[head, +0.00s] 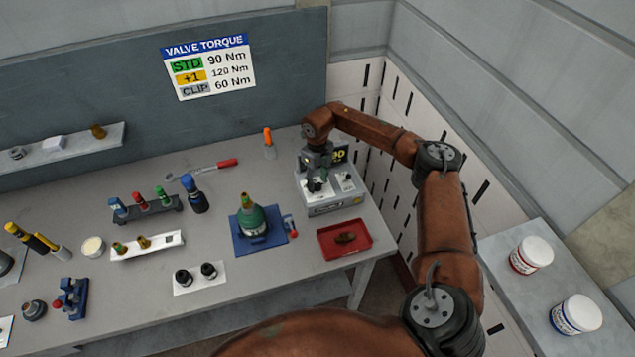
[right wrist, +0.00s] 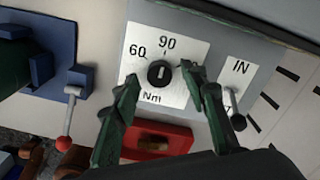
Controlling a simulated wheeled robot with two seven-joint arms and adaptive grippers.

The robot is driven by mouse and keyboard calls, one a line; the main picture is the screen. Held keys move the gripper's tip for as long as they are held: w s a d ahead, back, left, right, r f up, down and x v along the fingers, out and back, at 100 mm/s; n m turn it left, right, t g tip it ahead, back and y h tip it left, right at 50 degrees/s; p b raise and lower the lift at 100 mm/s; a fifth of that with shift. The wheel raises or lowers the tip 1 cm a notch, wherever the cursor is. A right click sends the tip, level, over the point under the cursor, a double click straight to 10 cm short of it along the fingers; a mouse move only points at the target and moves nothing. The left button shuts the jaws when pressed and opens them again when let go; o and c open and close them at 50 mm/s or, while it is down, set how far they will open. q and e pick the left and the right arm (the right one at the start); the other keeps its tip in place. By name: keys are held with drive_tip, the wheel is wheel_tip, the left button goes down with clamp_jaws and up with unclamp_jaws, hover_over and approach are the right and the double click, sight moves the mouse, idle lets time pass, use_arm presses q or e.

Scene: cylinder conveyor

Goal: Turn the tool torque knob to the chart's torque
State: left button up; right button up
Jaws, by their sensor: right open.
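The torque knob (right wrist: 158,73) is a dark round dial on a white plate marked 60, 90 and Nm; its pointer direction is too small to tell surely. My right gripper (right wrist: 160,84) is open, one finger on each side of the knob; contact is unclear. In the head view my right gripper (head: 315,180) is over the grey tool controller (head: 335,205), hiding part of its top. A display (head: 339,154) with yellow digits is partly covered. The valve torque chart (head: 209,68) reads STD 90 Nm, +1 120 Nm, CLIP 60 Nm. My left gripper is out of view.
A small lever (right wrist: 233,100) stands beside the knob, near the label IN. A red tray (head: 344,240) holding a dark part is in front of the controller. A green valve (head: 251,220) sits on a blue fixture (head: 275,242) to the left. The wall is close on the right.

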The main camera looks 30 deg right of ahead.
sight(317, 185)
wheel_tip(317, 185, up, 11)
idle(0.3)
idle(0.5)
